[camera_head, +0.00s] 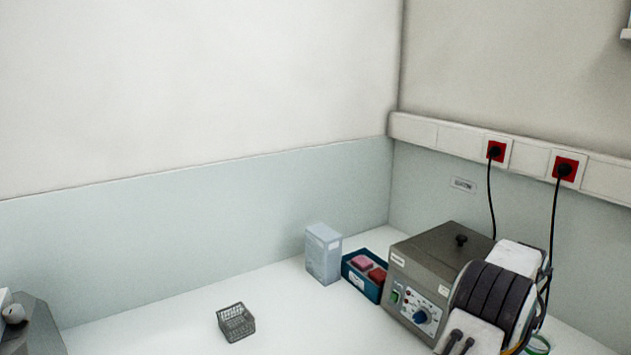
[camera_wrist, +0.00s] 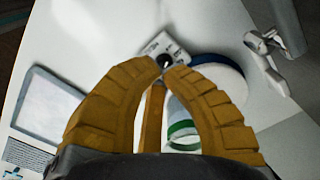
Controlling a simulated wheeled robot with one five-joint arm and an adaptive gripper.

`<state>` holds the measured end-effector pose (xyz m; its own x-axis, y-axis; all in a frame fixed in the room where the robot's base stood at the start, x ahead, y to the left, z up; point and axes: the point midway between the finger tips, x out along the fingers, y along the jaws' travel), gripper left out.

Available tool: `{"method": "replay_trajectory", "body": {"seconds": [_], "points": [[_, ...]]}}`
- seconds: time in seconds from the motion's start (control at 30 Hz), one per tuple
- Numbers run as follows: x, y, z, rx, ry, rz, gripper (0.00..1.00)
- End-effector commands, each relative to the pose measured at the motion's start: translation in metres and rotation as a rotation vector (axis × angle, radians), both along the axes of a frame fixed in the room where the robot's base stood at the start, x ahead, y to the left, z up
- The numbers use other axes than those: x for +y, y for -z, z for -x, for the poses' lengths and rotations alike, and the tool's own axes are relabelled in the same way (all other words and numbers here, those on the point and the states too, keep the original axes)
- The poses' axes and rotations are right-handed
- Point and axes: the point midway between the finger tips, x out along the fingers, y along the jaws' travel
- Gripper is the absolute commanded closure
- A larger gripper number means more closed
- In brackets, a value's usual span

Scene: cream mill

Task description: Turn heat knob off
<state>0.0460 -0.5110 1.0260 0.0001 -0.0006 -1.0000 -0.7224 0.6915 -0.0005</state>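In the wrist view, a small dark knob (camera_wrist: 164,60) sits on a pale control plate (camera_wrist: 160,45). My gripper (camera_wrist: 163,72), with ribbed yellow-brown fingers, reaches toward it. The fingertips come close together at the knob and partly cover it; I cannot tell whether they touch or hold it. There, a blue knob (camera_head: 420,317) is on the front panel of a grey box-shaped device (camera_head: 440,252). I cannot read which knob is the heat knob.
The wrist view shows a white round body with a blue rim (camera_wrist: 222,78), a grey-framed tray (camera_wrist: 45,100) and a metal fitting (camera_wrist: 268,48). The head view shows a wire basket (camera_head: 237,322), a pale carton (camera_head: 323,254) and a blue box (camera_head: 364,276) on the white counter.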

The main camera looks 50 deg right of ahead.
Motion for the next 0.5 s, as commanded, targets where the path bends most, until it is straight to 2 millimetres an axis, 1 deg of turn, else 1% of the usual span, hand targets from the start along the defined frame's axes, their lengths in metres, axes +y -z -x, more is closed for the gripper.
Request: {"method": "replay_trajectory", "body": {"seconds": [0.27, 0.5], "points": [[0.000, 0.019, 0.000, -0.001, 0.005, -0.001, 1.00], [0.000, 0.044, 0.000, 0.000, 0.004, -0.001, 1.00]]}}
